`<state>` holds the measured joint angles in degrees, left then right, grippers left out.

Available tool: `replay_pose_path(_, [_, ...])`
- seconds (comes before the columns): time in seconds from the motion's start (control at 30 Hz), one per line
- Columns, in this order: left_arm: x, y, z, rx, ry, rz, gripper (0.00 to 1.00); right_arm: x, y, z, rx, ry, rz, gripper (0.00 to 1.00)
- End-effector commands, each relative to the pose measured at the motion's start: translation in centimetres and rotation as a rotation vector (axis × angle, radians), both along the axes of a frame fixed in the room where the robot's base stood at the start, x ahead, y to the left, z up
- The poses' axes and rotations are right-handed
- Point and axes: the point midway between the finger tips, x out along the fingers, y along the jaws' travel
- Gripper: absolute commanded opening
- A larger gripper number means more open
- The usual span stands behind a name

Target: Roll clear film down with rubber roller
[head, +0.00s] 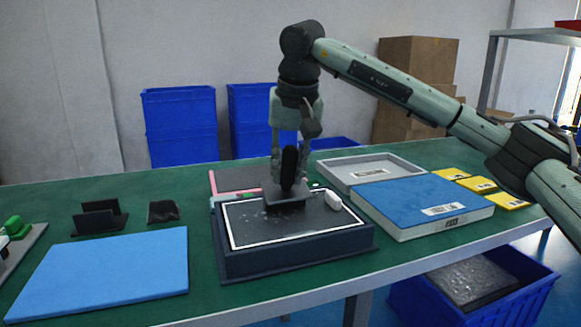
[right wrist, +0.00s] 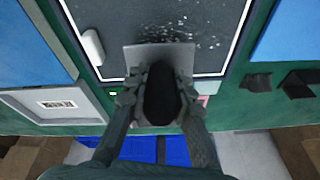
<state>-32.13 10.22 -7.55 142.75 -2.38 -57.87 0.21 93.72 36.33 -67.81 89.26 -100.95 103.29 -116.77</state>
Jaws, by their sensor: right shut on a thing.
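My right gripper (head: 289,178) points down over a dark panel (head: 300,228) with a white border line, set in a dark raised frame. It is shut on a tool with a thick black handle (head: 288,165) and a flat grey plate (head: 287,199), taken as the roller; no round roller shows. In the right wrist view the black handle (right wrist: 161,95) sits between the fingers, with the grey plate (right wrist: 158,57) low over or touching the panel. White specks (right wrist: 180,28) mark the panel beside the plate. A clear film edge cannot be made out.
A white rounded piece (head: 333,200) lies on the panel's right side. A blue-topped box (head: 420,203) and an open grey tray (head: 369,171) stand right. A blue mat (head: 105,272) and black holders (head: 100,218) are left. Blue crates (head: 180,125) stand behind the green table.

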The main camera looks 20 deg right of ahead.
Motion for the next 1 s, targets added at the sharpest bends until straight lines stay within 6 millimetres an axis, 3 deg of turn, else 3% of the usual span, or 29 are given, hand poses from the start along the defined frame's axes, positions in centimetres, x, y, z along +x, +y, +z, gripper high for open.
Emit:
replay_pose_path(0.5, [0.0, 0.0, 1.8, 0.000, 0.000, 0.000, 1.00, 2.5, 0.1, -0.2, 0.000, 0.002, 0.001, 0.00])
replay_pose_path(1.0, [0.0, 0.0, 0.8, 0.000, 0.000, 0.000, 1.00, 0.0, 0.0, -0.3, 0.000, 0.002, 0.001, 0.00])
